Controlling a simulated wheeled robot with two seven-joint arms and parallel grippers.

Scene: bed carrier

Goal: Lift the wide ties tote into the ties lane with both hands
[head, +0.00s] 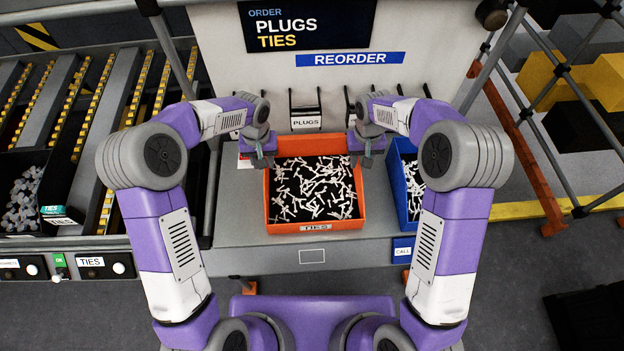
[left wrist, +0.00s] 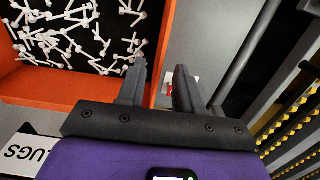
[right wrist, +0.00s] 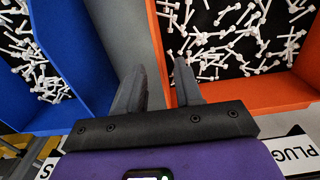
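The wide orange ties tote (head: 315,226) stands on the grey counter, labelled TIES on its front and full of small white pieces. My left gripper (head: 262,163) is at its left wall near the back corner. In the left wrist view the gripper (left wrist: 160,66) is open, its fingers apart around the line of the orange wall (left wrist: 110,88). My right gripper (head: 361,160) is at the right wall near the back. In the right wrist view the gripper (right wrist: 157,64) is open, with the orange wall (right wrist: 160,45) between its fingers. I cannot tell how deep the fingers reach. A TIES label (head: 91,261) fronts the lanes at left.
A blue bin (head: 411,190) of white pieces stands close right of the tote. Yellow-roller lanes (head: 95,130) lie at left, with a black bin (head: 68,190) of grey pieces. A PLUGS sign (head: 306,122) and back panel stand behind. Bare counter (head: 237,210) lies left of the tote.

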